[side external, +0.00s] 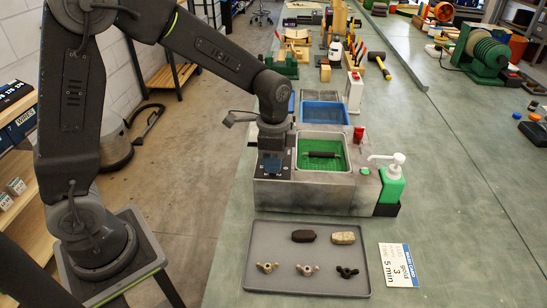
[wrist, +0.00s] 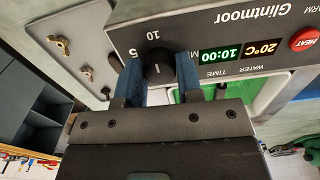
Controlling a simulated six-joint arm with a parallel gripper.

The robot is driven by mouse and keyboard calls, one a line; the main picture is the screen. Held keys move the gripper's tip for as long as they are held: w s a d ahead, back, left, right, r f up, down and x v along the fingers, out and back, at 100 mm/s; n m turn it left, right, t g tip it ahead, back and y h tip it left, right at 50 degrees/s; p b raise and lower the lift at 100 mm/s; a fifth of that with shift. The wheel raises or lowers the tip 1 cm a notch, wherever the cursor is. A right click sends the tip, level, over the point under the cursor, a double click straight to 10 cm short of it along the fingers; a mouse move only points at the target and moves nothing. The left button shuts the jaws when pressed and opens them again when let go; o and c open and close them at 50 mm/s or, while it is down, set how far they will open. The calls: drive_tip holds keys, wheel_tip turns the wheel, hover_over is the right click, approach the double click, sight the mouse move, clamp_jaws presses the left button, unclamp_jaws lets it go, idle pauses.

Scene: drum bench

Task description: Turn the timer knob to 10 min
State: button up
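The timer knob (wrist: 159,72) is a round black knob on the grey panel of the Glintmoor machine (wrist: 190,30). The green time display (wrist: 219,54) reads 10:00. My gripper (wrist: 160,78) has its two blue fingers on either side of the knob, apparently against it. In the side external view the machine (side external: 330,192) stands on the bench, and my wrist hides the knob.
A grey tray (side external: 262,276) with wing-shaped pieces and two stones lies in front of the machine. A green soap bottle (side external: 392,186) stands at its right, by a card (side external: 398,263).

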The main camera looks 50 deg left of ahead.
drive_tip(key=o, duration=0.4)
drive_tip(key=shift+o, duration=0.2)
wheel_tip(320, 180, up, 14)
idle(0.4)
drive_tip(key=s+a+n+t, duration=0.1)
drive_tip(key=s+n+t, duration=0.4)
drive_tip(key=s, duration=1.3)
drive_tip(key=n, duration=0.4)
drive_tip(key=shift+s+a+f+t, duration=0.15)
drive_tip(key=shift+a+f+t, duration=0.1)
drive_tip(key=shift+a+t, duration=0.05)
